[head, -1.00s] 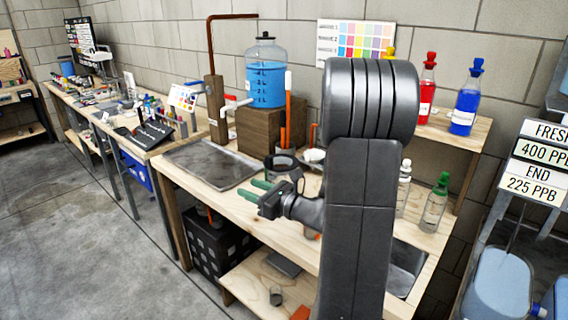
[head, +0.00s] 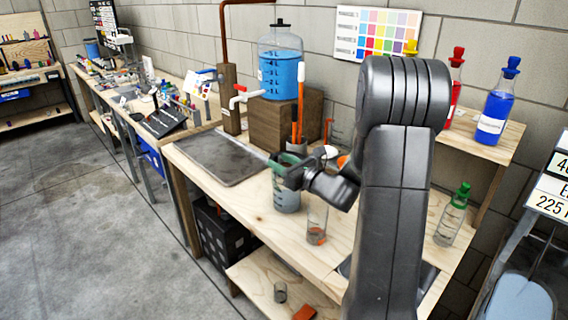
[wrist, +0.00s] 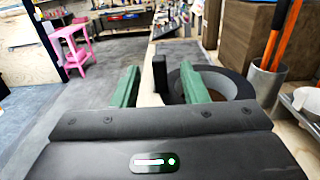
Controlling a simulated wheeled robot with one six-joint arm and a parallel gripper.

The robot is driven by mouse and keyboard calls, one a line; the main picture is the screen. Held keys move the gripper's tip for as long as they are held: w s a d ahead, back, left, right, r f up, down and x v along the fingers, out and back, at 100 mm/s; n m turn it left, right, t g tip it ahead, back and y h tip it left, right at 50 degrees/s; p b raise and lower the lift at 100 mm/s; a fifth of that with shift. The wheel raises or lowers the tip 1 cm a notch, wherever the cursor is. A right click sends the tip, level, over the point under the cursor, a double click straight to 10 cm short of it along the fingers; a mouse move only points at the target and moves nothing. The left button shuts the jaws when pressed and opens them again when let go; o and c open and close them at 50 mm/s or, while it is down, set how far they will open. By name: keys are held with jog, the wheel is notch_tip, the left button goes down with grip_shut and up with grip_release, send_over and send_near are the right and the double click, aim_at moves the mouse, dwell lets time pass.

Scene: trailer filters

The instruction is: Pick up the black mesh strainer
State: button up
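The black mesh strainer shows in the wrist view as a thick dark ring (wrist: 238,86), partly hidden behind my right green finger. A short black upright piece, perhaps its handle, stands between my two fingers. I cannot make out the mesh. My gripper (wrist: 160,70) is open, with one green finger on either side of that piece. In the head view my gripper (head: 283,163) is over the bench, at the top of a clear beaker (head: 287,200). There my gripper and wrist hide most of the strainer.
A clear cylinder (head: 317,222) stands just right of the beaker. A holder with orange-handled tools (wrist: 268,82) is close on the right. A wooden block (head: 270,122) bears a blue water jug (head: 281,72). A dark flat tray (head: 218,156) lies to the left.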

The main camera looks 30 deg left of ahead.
jog(key=x, duration=0.3)
jog(key=shift+w+a+p, duration=0.1)
jog(key=shift+a+p, duration=0.2)
jog(key=shift+a, duration=0.1)
grip_shut()
jog(key=shift+d, duration=0.1)
notch_tip(320, 180, up, 10)
jog(key=shift+f, duration=0.2)
notch_tip(320, 180, up, 5)
jog(key=p, duration=0.4)
send_over(276, 159)
jog(key=a, duration=0.1)
jog(key=shift+w+r, duration=0.2)
jog(key=shift+r, duration=0.05)
jog(key=shift+f, duration=0.15)
dwell(0.7)
